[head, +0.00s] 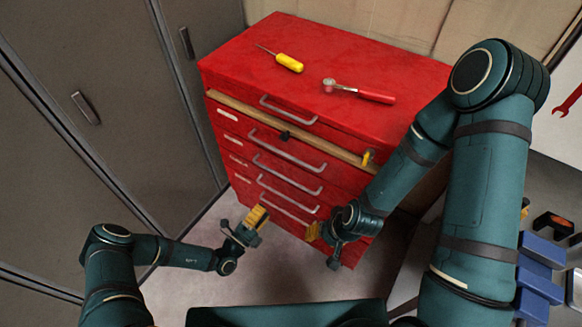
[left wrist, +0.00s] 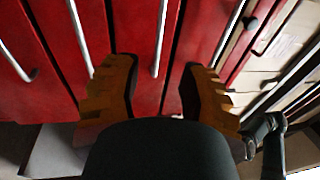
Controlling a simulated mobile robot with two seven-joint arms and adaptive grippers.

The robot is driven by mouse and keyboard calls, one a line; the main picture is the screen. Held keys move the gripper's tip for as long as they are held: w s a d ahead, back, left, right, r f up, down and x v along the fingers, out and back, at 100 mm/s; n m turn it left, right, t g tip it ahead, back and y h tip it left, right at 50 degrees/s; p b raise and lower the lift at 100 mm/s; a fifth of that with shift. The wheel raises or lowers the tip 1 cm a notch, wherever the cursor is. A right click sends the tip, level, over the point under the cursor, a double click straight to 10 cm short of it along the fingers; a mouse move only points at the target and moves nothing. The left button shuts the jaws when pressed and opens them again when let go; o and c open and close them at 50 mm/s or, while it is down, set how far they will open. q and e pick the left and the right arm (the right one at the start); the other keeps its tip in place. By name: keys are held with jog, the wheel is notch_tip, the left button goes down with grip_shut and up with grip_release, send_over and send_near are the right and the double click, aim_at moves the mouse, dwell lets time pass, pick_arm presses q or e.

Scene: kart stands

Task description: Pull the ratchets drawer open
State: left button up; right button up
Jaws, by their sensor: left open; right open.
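The red tool cabinet (head: 300,80) stands ahead with a stack of drawers, each with a silver bar handle. All the drawer fronts I see look closed. The small white labels at their left ends are too small to read, so I cannot tell which is the ratchets drawer. My left gripper (head: 258,216) is open in front of the lower drawers. In the left wrist view its fingers (left wrist: 158,88) point at the red fronts, with one handle (left wrist: 160,38) lined up between them; contact is not shown. My right gripper (head: 314,231) is open and empty near the cabinet's lower right.
A yellow screwdriver (head: 288,62) and a red-handled ratchet (head: 360,92) lie on the cabinet top. A wooden strip (head: 330,149) runs across the front below the top drawer. Grey lockers (head: 110,120) stand at the left. Blue bins (head: 538,284) are at the lower right.

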aim_at(283, 177)
pick_arm(q)
jog(key=shift+n+t+y, duration=0.5)
jog(key=shift+n, duration=0.2)
jog(key=x, duration=0.9)
jog(key=a+x, duration=0.1)
jog(key=x, duration=0.4)
jog(key=shift+w+d+f, duration=0.1)
jog(key=shift+w, duration=0.25)
grip_shut()
